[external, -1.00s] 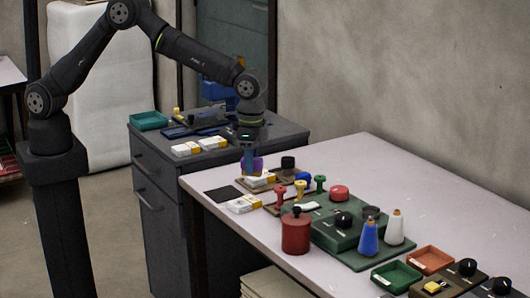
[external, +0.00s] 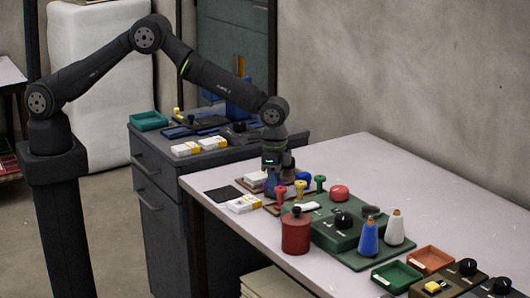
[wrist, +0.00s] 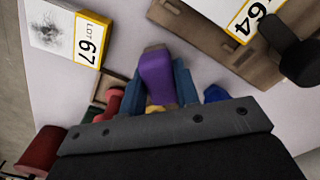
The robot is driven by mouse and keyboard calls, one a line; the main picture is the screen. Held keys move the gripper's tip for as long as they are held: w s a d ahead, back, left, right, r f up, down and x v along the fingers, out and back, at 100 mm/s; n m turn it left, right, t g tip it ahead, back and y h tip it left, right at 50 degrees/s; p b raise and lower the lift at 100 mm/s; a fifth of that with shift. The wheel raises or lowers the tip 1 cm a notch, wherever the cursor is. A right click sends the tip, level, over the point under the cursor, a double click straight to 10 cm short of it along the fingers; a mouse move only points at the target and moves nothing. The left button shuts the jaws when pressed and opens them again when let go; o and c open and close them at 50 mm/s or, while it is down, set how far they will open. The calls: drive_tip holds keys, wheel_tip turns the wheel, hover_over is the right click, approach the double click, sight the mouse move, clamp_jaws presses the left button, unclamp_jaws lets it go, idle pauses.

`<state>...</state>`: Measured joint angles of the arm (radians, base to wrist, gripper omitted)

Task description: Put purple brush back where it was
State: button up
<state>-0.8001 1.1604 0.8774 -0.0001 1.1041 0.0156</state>
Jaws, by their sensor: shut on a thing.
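The purple brush (wrist: 157,75) is between the blue fingers of my gripper (wrist: 158,92) in the wrist view. My gripper is shut on it. In the external view my gripper (external: 271,190) is low over the table, just left of the red brush (external: 281,192); the purple brush cannot be made out there. The red brush also shows in the wrist view (wrist: 112,101). I cannot tell whether the purple brush touches the rack.
White-and-yellow boxes lie close by, one marked 67 (wrist: 62,32). A dark flat square (external: 223,194) lies at the table's left edge. A red canister (external: 296,233) stands in front of the rack. A green board (external: 345,230) with bottles and a black knob is to the right.

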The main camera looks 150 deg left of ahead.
drive_tip(key=o, duration=0.9)
drive_tip(key=shift+f, duration=0.1)
wheel_tip(320, 180, up, 12)
drive_tip(key=shift+r, duration=0.15)
wheel_tip(320, 180, down, 13)
drive_tip(key=shift+r, duration=2.3)
